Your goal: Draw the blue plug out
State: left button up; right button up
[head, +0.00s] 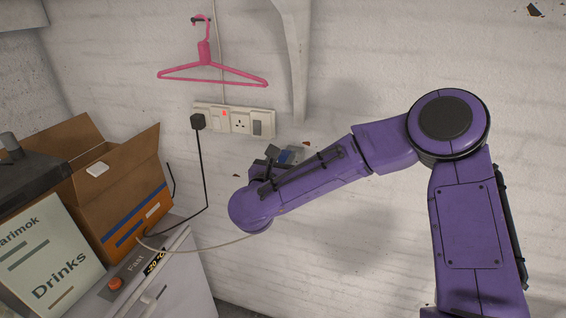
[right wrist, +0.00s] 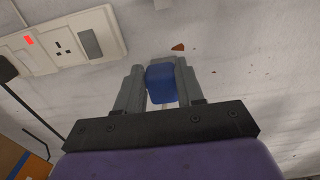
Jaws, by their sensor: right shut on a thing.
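The blue plug (right wrist: 162,84) is between the two grey fingers of my right gripper (right wrist: 160,88), which are shut on it. In the head view the plug (head: 286,157) shows as a small blue patch beside my right gripper (head: 282,156), partly hidden by my purple forearm. A small pale piece lies just beyond the plug in the right wrist view; I cannot tell whether the plug is seated in a socket there or clear of it. My left gripper is out of view.
A wall socket strip (head: 258,114) holds a black plug (head: 198,122) with a black cord. A pink hanger (head: 212,70) hangs above. An open cardboard box (head: 110,205) and a drinks carton (head: 45,250) stand at left on a white appliance (head: 185,275). A pale cord (head: 200,248) runs toward my arm.

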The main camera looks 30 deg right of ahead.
jog(key=shift+r+p, duration=0.6)
jog(key=shift+r, duration=1.25)
